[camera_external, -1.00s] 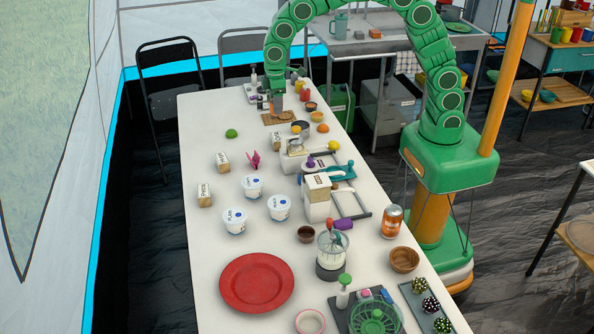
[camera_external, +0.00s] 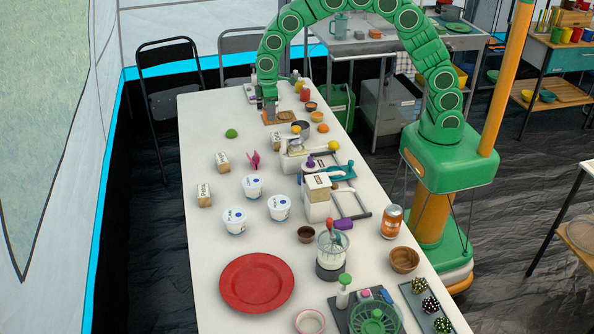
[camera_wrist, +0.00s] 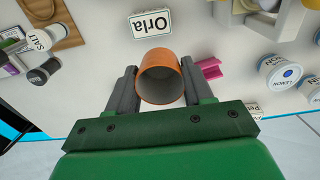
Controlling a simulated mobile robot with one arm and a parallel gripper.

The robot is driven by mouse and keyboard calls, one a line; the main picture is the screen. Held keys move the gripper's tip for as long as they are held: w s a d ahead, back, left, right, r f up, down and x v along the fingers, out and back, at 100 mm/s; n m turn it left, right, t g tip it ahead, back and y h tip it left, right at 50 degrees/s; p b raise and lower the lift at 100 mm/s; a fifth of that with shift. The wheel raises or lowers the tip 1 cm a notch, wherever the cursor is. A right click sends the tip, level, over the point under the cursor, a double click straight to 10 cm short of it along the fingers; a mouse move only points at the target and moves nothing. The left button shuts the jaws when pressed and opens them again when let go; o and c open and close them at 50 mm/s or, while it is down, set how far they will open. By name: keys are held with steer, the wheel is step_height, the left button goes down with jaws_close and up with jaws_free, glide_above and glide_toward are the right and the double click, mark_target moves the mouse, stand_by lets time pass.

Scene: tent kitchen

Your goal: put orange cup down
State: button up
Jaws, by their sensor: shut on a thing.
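The orange cup (camera_wrist: 158,78) is between the two fingers of my gripper (camera_wrist: 158,92) in the wrist view, its round open mouth facing the camera. My gripper is shut on it. The table surface shows behind the cup; I cannot tell whether the cup touches it. In the external view my gripper (camera_external: 270,104) is at the far end of the long white table, near a small wooden board (camera_external: 288,117). The cup cannot be made out there.
In the wrist view, a name card reading "Orla" (camera_wrist: 153,22) and a pink object (camera_wrist: 208,68) are near the cup. A salt shaker (camera_wrist: 40,40) and a lemon tub (camera_wrist: 280,74) stand farther out. A green lime-like object (camera_external: 231,133) lies on open table at left.

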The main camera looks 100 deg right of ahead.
steer(key=w+d+f, duration=0.1)
steer(key=w+f, duration=0.1)
steer(key=w, duration=0.2)
steer(key=w+d+f, duration=0.1)
steer(key=w+f, duration=0.2)
steer(key=w, duration=0.1)
steer(key=w+d+f, duration=0.1)
steer(key=w+f, duration=0.2)
steer(key=w, duration=0.1)
steer(key=shift+d+f, duration=0.1)
steer(key=shift+d, duration=0.1)
steer(key=shift+w+d+f, duration=0.15)
steer(key=shift+w+f, duration=0.35)
steer(key=shift+f, duration=0.1)
steer(key=shift+w+f, duration=0.2)
steer(key=shift+f, duration=1.6)
steer(key=o, duration=1)
steer(key=shift+f, duration=0.1)
